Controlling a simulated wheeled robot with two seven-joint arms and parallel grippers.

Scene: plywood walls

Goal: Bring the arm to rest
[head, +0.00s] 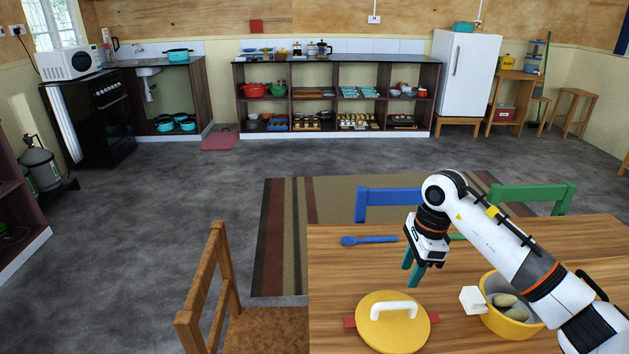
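My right arm comes in from the right over the wooden table (340,270). Its gripper (413,277) points down above the table, with its two teal fingers apart and nothing between them. Below it lies a yellow lid (377,335) with a white handle, on a red piece that shows at its sides. A yellow pot (513,328) with a white handle block stands to the right, partly behind my forearm. Several pale oblong items (506,300) lie inside it. My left gripper is not in view.
A blue spoon (368,240) lies near the table's far edge, left of my gripper. A wooden chair (222,290) stands at the left of the table. Blue (378,205) and green (520,193) chairs stand behind it. The table's left part is clear.

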